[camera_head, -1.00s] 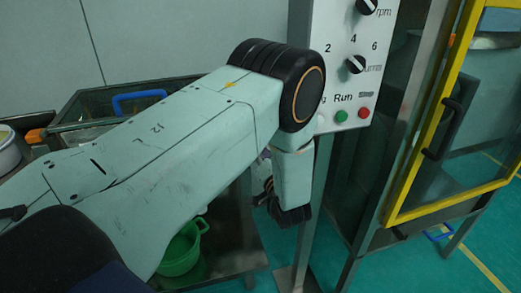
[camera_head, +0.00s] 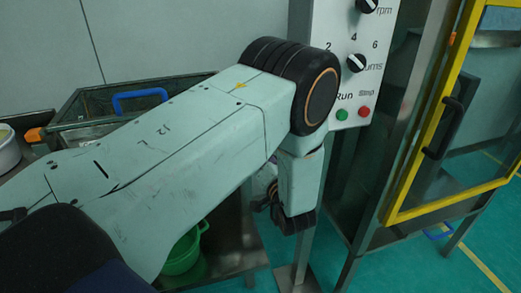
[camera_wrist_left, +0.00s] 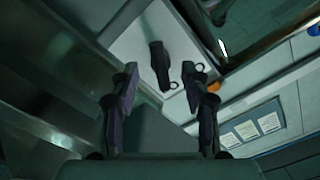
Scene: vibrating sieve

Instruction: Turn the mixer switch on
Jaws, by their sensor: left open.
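A white control panel (camera_head: 332,72) stands upright on a post. It has a green button under "Run" (camera_head: 342,115), a red button under "Stop" (camera_head: 364,111), and black knobs at the lower (camera_head: 357,63) and upper (camera_head: 368,4) right. My left arm crosses in front of the panel's lower left part. My left gripper (camera_head: 265,196) is below the panel, mostly hidden behind my wrist. In the left wrist view, the left gripper (camera_wrist_left: 162,92) is open and empty. No separate mixer switch can be made out. My right gripper is not in view.
A metal cart with a blue handle (camera_head: 139,98) stands at the left, with a green basket (camera_head: 182,254) low down. A yellow-framed door (camera_head: 408,190) is at the right. The wrist view shows a pale surface (camera_wrist_left: 135,45) with a dark object (camera_wrist_left: 159,65) beyond the fingers.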

